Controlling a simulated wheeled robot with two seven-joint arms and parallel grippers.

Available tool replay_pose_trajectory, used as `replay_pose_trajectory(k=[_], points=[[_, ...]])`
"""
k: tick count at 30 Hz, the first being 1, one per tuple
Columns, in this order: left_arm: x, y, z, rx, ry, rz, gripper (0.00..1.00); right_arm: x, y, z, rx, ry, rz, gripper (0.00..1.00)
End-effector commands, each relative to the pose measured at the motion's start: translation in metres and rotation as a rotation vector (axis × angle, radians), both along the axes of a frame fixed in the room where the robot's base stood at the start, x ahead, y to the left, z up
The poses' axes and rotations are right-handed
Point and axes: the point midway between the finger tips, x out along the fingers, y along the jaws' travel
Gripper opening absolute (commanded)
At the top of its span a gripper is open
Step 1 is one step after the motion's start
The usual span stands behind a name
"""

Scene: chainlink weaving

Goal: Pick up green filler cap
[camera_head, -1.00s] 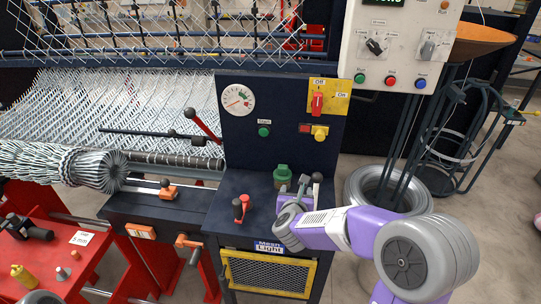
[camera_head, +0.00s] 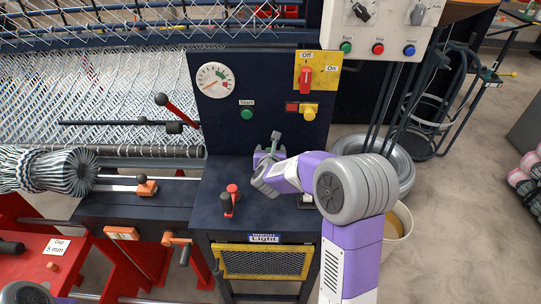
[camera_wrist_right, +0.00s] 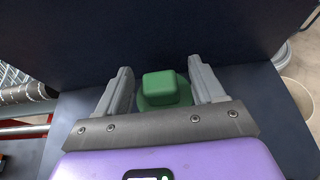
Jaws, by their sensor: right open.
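The green filler cap (camera_wrist_right: 160,88) has a squarish knob on a wider round base and stands on the dark machine top. In the right wrist view it sits between the two fingers of my right gripper (camera_wrist_right: 160,70), with gaps visible on both sides. In the head view my right gripper (camera_head: 269,150) is over the cap's place near the upright dark panel, and the cap is largely hidden behind it. My right gripper is open. My left gripper is not in view; only a bit of my left arm shows at the lower left corner.
A red and black lever (camera_head: 231,199) stands left of my right gripper. The dark upright panel (camera_head: 262,135) with a gauge (camera_head: 215,84), a green button and a yellow switch plate (camera_head: 318,72) rises behind. A white bucket (camera_head: 398,225) stands on the floor at right.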

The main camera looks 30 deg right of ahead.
Motion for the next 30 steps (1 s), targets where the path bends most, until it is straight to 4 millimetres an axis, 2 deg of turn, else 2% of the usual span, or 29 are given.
replay_pose_trajectory(k=[5,6,16,25,30], points=[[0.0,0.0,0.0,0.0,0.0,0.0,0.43,0.0,0.0,0.0,0.0,0.0,0.0,0.68],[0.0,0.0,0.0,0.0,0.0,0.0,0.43,0.0,0.0,0.0,0.0,0.0,0.0,0.65],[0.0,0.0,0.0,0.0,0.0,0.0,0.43,0.0,0.0,0.0,0.0,0.0,0.0,0.14],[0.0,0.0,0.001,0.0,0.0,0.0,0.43,0.0,0.0,0.003,0.0,-0.001,0.0,0.13],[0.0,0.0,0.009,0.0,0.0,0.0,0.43,0.0,0.0,0.026,0.001,-0.005,-0.002,0.13]])
